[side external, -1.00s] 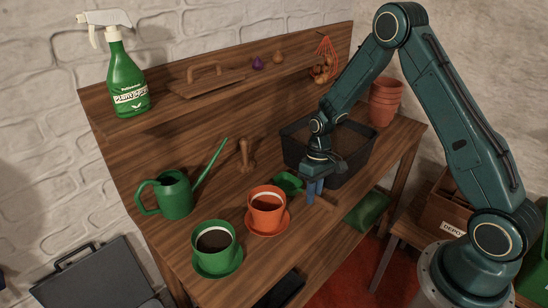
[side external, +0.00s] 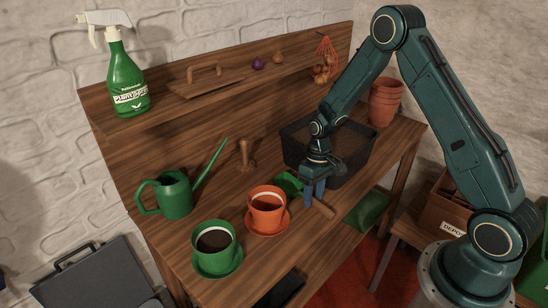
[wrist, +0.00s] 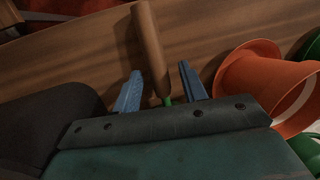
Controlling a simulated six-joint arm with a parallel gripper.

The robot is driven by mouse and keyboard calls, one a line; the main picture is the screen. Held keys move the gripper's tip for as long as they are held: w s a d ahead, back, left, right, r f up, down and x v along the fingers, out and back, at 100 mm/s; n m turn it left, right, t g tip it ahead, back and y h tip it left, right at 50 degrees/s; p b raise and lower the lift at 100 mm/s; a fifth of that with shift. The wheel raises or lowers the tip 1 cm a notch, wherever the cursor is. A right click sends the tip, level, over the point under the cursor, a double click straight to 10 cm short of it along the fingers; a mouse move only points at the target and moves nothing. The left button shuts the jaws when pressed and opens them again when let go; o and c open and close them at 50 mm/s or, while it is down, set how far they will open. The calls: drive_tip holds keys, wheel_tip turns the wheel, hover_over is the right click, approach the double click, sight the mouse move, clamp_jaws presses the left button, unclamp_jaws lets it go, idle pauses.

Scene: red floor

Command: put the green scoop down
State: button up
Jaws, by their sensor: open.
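The green scoop (side external: 289,183) lies on the bench between the orange pot (side external: 267,207) and the black tray. Its wooden handle (side external: 323,208) points toward the bench's front edge. My gripper (side external: 314,195) is open just above the scoop, its blue fingers apart. In the wrist view the handle (wrist: 151,45) runs between the two fingers of my gripper (wrist: 160,71), with a gap on each side. A bit of green shows at the handle's near end; the rest of the scoop is hidden by the gripper body there.
The orange pot on its saucer stands close left of my gripper. The black tray (side external: 351,170) is right behind it. A green pot (side external: 214,252), a green watering can (side external: 172,196) and a wooden dibber (side external: 246,157) stand further left. Stacked pots (side external: 385,101) stand at the far right.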

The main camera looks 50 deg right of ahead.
drive_tip(key=shift+r, duration=0.15)
drive_tip(key=v, duration=1.2)
idle(0.4)
drive_tip(key=s+a+r+t+h, duration=0.1)
drive_tip(key=s+a+r+t, duration=0.2)
drive_tip(key=r, duration=0.5)
drive_tip(key=s+a+r+h, duration=0.1)
drive_tip(key=s+a+r, duration=0.2)
drive_tip(key=s+r, duration=0.35)
drive_tip(key=s+a+r+t, duration=0.1)
drive_tip(key=s+r+t, duration=0.1)
drive_tip(key=s, duration=0.5)
drive_tip(key=s+a+r+t, duration=0.1)
drive_tip(key=s+r+t, duration=0.1)
drive_tip(key=s, duration=0.5)
drive_tip(key=shift+s+a+r, duration=0.3)
drive_tip(key=shift+r, duration=0.35)
